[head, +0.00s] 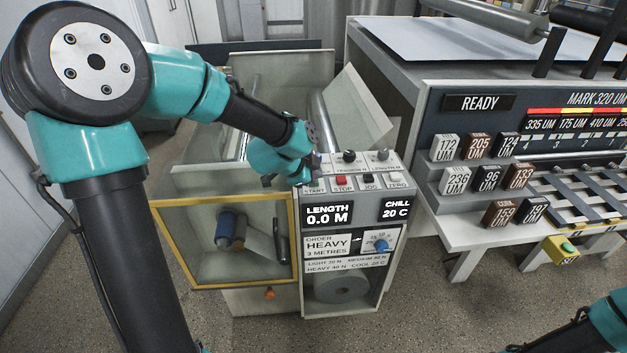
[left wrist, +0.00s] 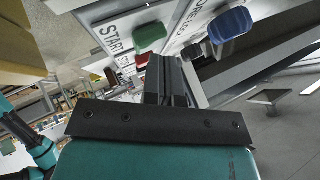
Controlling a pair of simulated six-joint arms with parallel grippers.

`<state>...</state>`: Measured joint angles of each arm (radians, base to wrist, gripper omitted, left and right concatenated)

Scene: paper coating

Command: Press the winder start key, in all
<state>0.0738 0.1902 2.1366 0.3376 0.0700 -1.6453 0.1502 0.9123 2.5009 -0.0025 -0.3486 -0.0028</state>
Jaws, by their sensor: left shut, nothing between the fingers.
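The winder's control panel (head: 365,187) has a row of keys with labels START, STOP, JOG and ZERO. The green start key (left wrist: 150,36) shows in the left wrist view beside its START label; in the head view my gripper hides it. The red stop key (head: 342,180) is just right of it. My left gripper (head: 303,180) is shut and empty, over the START end of the panel. In the left wrist view its closed fingers (left wrist: 166,80) lie close to the keys; I cannot tell whether they touch one. My right gripper is out of view.
The winder display (head: 328,215) reads LENGTH 0.0 M, CHILL 20 C. Knobs (head: 349,156) stand behind the keys. A yellow-framed guard (head: 168,245) is at left. At right, the coater's sign (head: 478,102) reads READY, above several labelled blocks (head: 457,180).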

